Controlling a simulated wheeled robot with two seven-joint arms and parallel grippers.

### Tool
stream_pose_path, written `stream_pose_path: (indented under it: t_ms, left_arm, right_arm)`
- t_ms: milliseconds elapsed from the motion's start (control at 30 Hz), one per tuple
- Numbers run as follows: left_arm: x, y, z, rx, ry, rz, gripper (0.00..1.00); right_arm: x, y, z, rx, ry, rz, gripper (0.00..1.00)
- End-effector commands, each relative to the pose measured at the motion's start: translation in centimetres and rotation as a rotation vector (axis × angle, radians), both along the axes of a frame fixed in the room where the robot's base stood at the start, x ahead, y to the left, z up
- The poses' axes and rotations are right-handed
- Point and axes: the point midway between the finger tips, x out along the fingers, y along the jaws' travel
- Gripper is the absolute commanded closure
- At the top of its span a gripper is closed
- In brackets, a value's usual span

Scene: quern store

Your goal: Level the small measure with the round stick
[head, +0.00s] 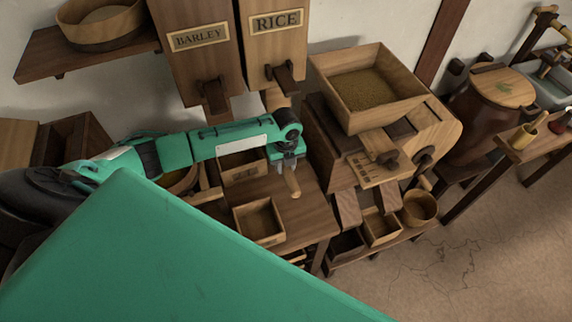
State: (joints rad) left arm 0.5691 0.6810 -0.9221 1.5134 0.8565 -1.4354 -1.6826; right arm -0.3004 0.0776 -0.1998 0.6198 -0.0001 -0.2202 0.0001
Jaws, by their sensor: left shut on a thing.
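My left gripper (288,160) is shut on the round stick (294,187), a pale wooden rod whose lower end points down over the bench. Two square wooden measures stand on the bench left of the stick. The nearer measure (258,238) is a little left of and below the stick in the picture, apart from it. The farther measure (243,177) is partly hidden behind my left arm. Both look brown inside; I cannot tell how full they are. My right gripper is not in view.
Barley (198,60) and rice (275,45) bins hang above the bench (306,219). A mill with a grain-filled hopper (404,108) stands at right, with boxes and a round tub (419,208) below it. Large green part of mine fills the foreground. Floor at right is clear.

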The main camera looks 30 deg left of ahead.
Motion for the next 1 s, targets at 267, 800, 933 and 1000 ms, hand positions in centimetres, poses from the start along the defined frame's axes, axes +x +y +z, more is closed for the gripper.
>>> stream_pose_path:
  t_ms: [267, 800, 933, 1000]
  left_arm:
    - [0.0, 0.0, -2.3, 0.000, 0.000, 0.001, 0.98]
    - [0.0, 0.0, -4.8, 0.000, 0.000, 0.001, 0.98]
    - [0.0, 0.0, -5.0, 0.000, 0.000, 0.001, 0.98]
    - [0.0, 0.0, -5.2, 0.000, 0.000, 0.001, 0.98]
  right_arm:
    - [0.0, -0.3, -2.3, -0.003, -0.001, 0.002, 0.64]
    - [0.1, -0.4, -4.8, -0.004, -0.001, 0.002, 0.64]
    - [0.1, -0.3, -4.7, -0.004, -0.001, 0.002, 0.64]
    - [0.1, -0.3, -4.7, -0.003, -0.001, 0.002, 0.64]
